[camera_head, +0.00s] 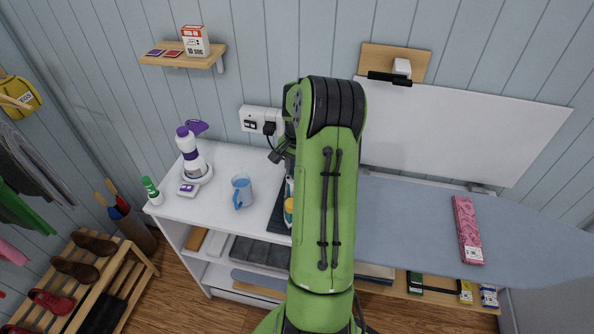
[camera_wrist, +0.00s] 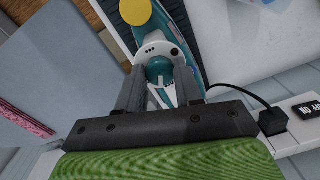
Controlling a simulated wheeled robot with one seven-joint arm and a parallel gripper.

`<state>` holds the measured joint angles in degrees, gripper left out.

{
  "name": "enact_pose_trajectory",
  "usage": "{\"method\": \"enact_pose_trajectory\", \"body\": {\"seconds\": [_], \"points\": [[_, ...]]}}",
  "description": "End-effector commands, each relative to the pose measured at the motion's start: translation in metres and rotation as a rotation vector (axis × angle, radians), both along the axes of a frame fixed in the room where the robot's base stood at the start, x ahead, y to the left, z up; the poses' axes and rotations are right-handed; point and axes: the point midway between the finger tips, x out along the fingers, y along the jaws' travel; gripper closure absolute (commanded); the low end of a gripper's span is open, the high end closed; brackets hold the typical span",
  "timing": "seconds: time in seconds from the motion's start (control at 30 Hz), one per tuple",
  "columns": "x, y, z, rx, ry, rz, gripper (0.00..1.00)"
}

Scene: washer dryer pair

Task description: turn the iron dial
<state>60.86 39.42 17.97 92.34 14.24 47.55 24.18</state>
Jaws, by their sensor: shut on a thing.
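The teal and white iron (camera_wrist: 176,14) shows in the wrist view, with a yellow round part (camera_wrist: 135,12) beside its top. Its round teal dial (camera_wrist: 159,66) sits between the two dark fingers of my gripper (camera_wrist: 159,76), which is shut on it. In the head view my green arm hides most of the iron and the fingers. Only a slim part of the iron shows left of the arm, above a dark mat (camera_head: 276,217). The dial's pointer setting cannot be read.
A blue jug (camera_head: 241,190) and a white and purple bottle (camera_head: 190,155) stand left on the white top. The ironing board (camera_head: 410,225) with a pink box (camera_head: 467,230) lies right. A wall socket (camera_head: 258,118) with a black plug and cord is behind.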

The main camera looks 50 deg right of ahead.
Motion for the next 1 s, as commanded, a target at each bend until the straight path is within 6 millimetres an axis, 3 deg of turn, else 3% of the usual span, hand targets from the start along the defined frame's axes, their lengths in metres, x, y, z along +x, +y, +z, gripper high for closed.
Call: {"method": "enact_pose_trajectory", "body": {"seconds": [0.5, 1.0], "points": [[0.0013, 0.0, -0.0004, -0.003, -0.002, -0.44, 0.95], [0.002, 0.0002, 0.0006, -0.002, -0.002, -0.62, 0.95]]}}
